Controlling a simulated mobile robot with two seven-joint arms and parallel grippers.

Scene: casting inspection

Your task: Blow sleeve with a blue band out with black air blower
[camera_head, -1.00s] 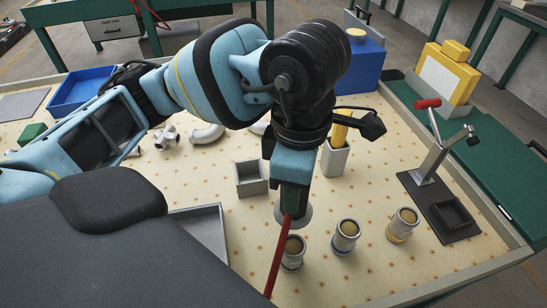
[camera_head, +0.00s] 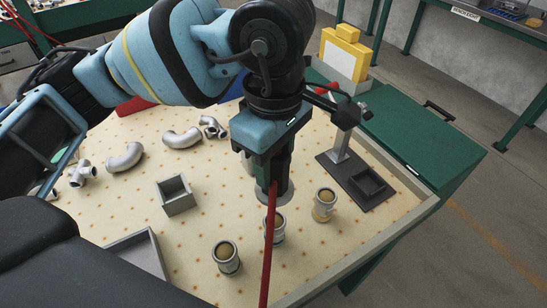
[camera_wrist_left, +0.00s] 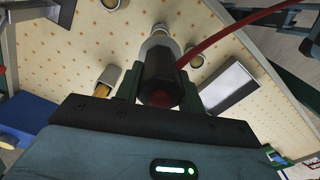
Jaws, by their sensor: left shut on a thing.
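My left gripper (camera_head: 273,178) points down over the table and is shut on the black air blower, mostly hidden by the fingers in the head view. In the left wrist view the blower (camera_wrist_left: 160,72) stands between the fingers. A red hose (camera_head: 268,250) runs from it toward the front edge. Three metal sleeves stand upright in a row. The middle sleeve (camera_head: 279,232), partly hidden by the hose, seems to have a blue band. The left sleeve (camera_head: 227,262) has a dark band of unclear colour; the right one (camera_head: 323,205) has a yellow band. My right gripper is not in view.
A stand on a dark base plate (camera_head: 380,203) is at the right. Grey open boxes (camera_head: 176,202) and metal pipe fittings (camera_head: 126,158) occupy the left. A raised rim (camera_head: 405,222) edges the table.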

